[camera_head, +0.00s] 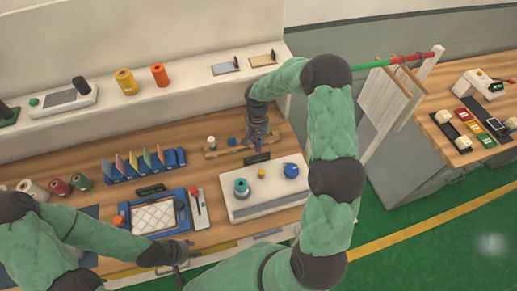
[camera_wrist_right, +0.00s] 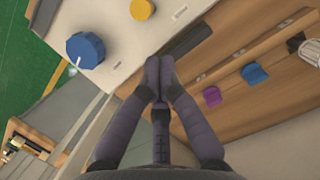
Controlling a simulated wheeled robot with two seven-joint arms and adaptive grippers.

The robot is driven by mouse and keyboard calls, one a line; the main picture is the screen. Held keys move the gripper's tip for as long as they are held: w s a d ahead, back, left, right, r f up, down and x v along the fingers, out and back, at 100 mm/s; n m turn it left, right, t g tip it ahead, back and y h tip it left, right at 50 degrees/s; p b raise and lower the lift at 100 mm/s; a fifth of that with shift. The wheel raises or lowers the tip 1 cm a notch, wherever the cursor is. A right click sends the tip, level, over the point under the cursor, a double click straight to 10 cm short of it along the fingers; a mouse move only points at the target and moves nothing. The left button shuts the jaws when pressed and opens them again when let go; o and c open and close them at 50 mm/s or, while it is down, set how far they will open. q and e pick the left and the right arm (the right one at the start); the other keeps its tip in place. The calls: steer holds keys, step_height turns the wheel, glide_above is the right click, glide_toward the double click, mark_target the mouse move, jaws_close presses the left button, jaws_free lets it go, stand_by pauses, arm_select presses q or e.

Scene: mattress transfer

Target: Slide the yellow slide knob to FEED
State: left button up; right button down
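A small yellow knob (camera_head: 262,174) stands on a white panel (camera_head: 245,207), between a teal round part (camera_head: 241,187) and a blue round knob (camera_head: 291,170). In the right wrist view the yellow knob (camera_wrist_right: 143,9) is at the top edge, partly cut off, with the blue knob (camera_wrist_right: 86,50) to its left. My right gripper (camera_head: 260,148) is behind the panel's back edge, apart from the yellow knob. Its fingers (camera_wrist_right: 158,68) are together with nothing visible between them. My left gripper (camera_head: 178,262) is low at the front left, its fingers too unclear to judge. No FEED lettering is readable.
A dark label plate (camera_wrist_right: 188,40) lies by the right fingertips. A wooden rail (camera_head: 222,152) holds purple (camera_wrist_right: 212,96) and blue (camera_wrist_right: 254,73) pieces. A blue tray (camera_head: 180,219), a red-handled device (camera_head: 198,208) and blue folders (camera_head: 145,165) are left of the panel.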

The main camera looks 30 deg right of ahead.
mark_target(263, 173)
steer(key=x, duration=0.8)
steer(key=shift+s+a+b, duration=0.15)
steer(key=shift+s+a, duration=0.05)
steer(key=shift+s, duration=0.65)
steer(key=shift+s+a+b, duration=0.2)
steer(key=shift+s, duration=0.65)
steer(key=shift+s+a+b, duration=0.15)
steer(key=shift+s+a, duration=0.05)
steer(key=shift+s, duration=0.65)
steer(key=p+v, duration=0.5)
steer(key=v, duration=0.5)
